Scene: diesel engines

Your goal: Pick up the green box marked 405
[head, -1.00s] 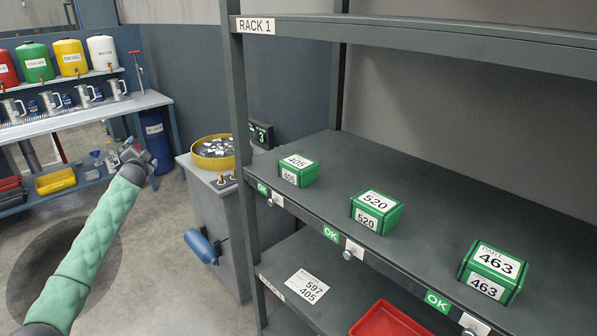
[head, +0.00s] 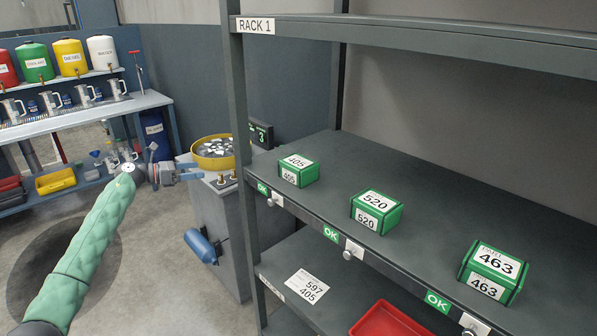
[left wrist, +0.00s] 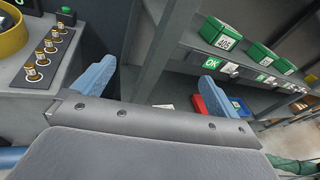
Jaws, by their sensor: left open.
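The green box marked 405 (head: 298,171) sits on the rack's dark middle shelf, at its left end near the front edge. It also shows in the left wrist view (left wrist: 222,34), up and to the right, beyond the fingers. My left gripper (head: 190,171) is open and empty, left of the rack in the head view, in front of the grey cabinet. Its two blue fingers stand wide apart in the left wrist view (left wrist: 158,70), with nothing between them. My right gripper is not in view.
Green boxes marked 520 (head: 376,213) and 463 (head: 492,273) sit further right on the shelf. The rack post (head: 240,140) stands left of box 405. A grey cabinet (head: 217,225) with a yellow-rimmed basin (head: 213,165) stands beside the rack. A red tray (head: 390,320) lies below.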

